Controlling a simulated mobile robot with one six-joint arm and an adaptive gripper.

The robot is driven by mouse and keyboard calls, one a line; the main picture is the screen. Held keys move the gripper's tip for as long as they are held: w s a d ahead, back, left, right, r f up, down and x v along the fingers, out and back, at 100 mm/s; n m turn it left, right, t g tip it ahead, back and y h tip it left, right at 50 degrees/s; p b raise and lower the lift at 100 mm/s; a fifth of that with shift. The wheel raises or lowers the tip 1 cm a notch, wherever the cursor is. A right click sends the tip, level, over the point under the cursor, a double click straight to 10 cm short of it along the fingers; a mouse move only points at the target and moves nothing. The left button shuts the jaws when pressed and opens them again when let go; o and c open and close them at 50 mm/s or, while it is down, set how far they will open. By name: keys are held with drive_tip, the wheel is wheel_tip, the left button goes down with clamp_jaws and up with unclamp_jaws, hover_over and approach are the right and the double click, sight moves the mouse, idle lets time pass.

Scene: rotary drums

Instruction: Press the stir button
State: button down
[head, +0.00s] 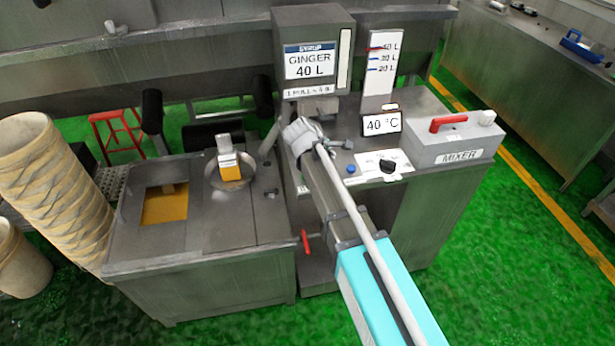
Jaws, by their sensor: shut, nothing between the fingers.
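A small blue button (351,168) sits on the steel counter, left of a white panel (384,163) with a black knob (388,165). No label reading "stir" is legible, so I cannot tell for certain which control is the stir button. My arm reaches in from the lower right, and my gripper (318,136) is at its far end, above the counter and up-left of the blue button. It is small in view and looks shut and empty, apart from the button. My arm hides part of the counter.
A grey box marked MIXER (460,142) with a red handle (448,122) stands at right. A 40 °C display (381,123) and a level gauge (382,65) stand behind. The ginger syrup dispenser (313,50) rises behind my gripper. A red valve handle (305,241) is below.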

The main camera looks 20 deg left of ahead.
drive_tip(key=a+n+t, duration=0.1)
drive_tip(key=a+n, duration=0.2)
drive_tip(key=a, duration=0.5)
drive_tip(key=shift+a+r, duration=0.15)
drive_tip(key=shift+r, duration=0.25)
drive_tip(key=shift+s+f+b, duration=0.1)
drive_tip(key=shift+f+b, duration=0.05)
drive_tip(key=shift+b, duration=0.2)
wheel_tip(320, 180, down, 8)
drive_tip(key=b, duration=0.8)
drive_tip(key=shift+f, duration=0.25)
